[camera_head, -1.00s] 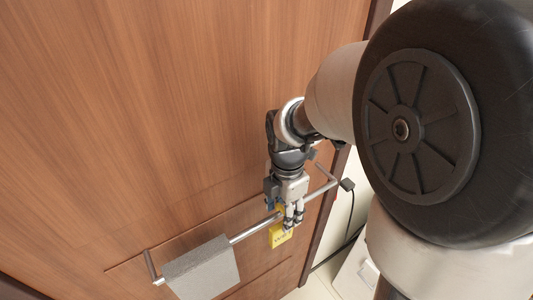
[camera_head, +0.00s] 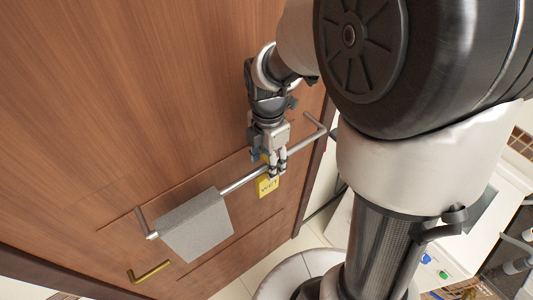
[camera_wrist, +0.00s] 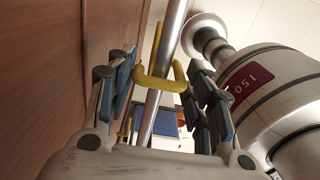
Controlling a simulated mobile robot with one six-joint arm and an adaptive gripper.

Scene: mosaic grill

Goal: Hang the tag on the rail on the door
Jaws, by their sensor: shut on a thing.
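The yellow tag (camera_head: 267,187) with dark lettering hangs below my gripper (camera_head: 277,166), at the metal rail (camera_head: 240,181) on the brown wooden door (camera_head: 150,90). In the wrist view, my gripper (camera_wrist: 160,72) has its two blue-padded fingers on either side of the tag's yellow hook (camera_wrist: 157,83) and is shut on it. The hook's curved part crosses over the rail (camera_wrist: 167,55), with an arm on each side of it. Whether the hook rests on the rail is not clear. The fingers partly hide the tag's top.
A grey towel (camera_head: 195,226) hangs over the rail's left part. A brass handle (camera_head: 150,272) sits lower on the door. A white appliance (camera_head: 450,250) stands at the right. The rail is bare between towel and gripper.

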